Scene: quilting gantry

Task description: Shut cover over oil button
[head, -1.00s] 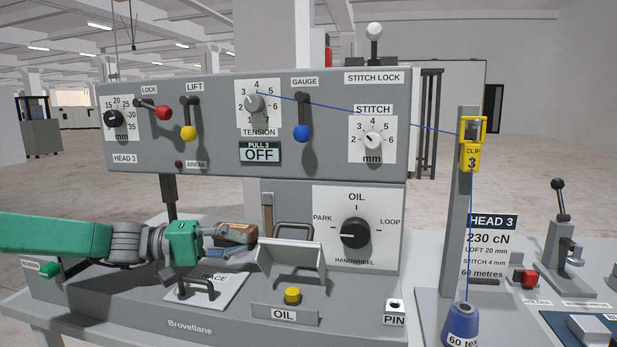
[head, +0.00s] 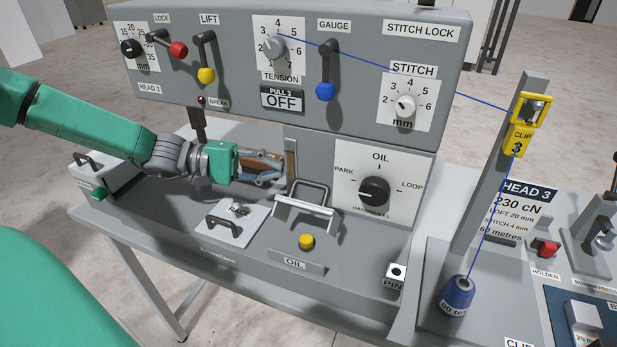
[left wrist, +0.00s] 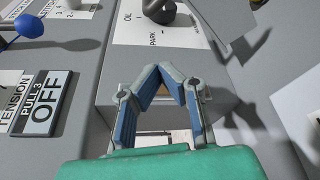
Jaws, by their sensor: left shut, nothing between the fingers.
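The yellow oil button (head: 306,241) stands uncovered on its OIL-labelled block on the sloped front of the machine. The grey cover (head: 306,216) is raised open behind and above the button, with a dark loop handle (head: 311,191) behind its edge. My left gripper (head: 280,173) is just left of and behind the cover, apart from the button. Its fingers are closed and empty; the tips meet in the left wrist view (left wrist: 170,72). Whether it touches the cover is unclear. My right gripper is out of view.
The RACE plate (head: 229,222) with its handle lies left of the button. The handwheel dial (head: 373,191) is on the panel to the right. The control panel (head: 360,100) overhangs above. A blue thread runs to the clip (head: 519,137) at right.

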